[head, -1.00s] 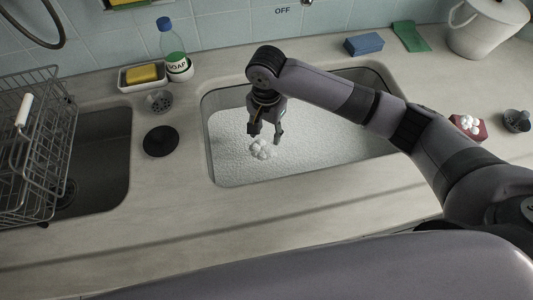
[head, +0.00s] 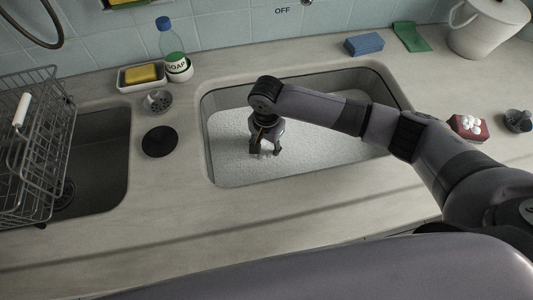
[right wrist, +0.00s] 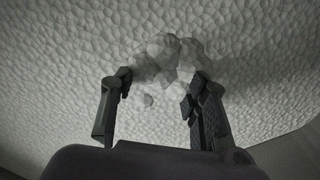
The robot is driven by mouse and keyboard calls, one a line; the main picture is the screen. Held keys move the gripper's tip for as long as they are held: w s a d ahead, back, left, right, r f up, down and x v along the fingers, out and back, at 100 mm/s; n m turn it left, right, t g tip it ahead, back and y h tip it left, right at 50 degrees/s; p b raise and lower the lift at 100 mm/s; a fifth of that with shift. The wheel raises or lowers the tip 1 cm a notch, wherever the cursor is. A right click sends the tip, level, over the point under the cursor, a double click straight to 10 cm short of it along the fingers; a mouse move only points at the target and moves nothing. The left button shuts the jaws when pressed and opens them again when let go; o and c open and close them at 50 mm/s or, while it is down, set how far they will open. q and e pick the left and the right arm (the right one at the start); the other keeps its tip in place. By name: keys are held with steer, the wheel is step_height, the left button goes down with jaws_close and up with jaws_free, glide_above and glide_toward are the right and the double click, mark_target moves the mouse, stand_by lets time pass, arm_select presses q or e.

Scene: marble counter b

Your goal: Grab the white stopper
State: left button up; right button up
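No white stopper can be made out for certain in either view. A clump of white foam (right wrist: 175,58) rises from the foam surface (head: 325,145) that fills the right basin, and any stopper there would be hidden. My right gripper (head: 265,151) points down into this basin, low over the clump. In the right wrist view its fingers (right wrist: 157,88) are spread apart, with the clump between and just beyond their tips. They hold nothing visible. My left gripper is not in view.
A black disc (head: 160,141) and a metal strainer (head: 158,101) lie left of the basin. Farther left are a wire rack (head: 40,140) and an empty dark basin (head: 103,150). A red sponge (head: 468,128) with foam and a grey strainer (head: 517,120) lie right. The front counter is clear.

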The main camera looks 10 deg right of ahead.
jaws_close()
stand_by(0.5)
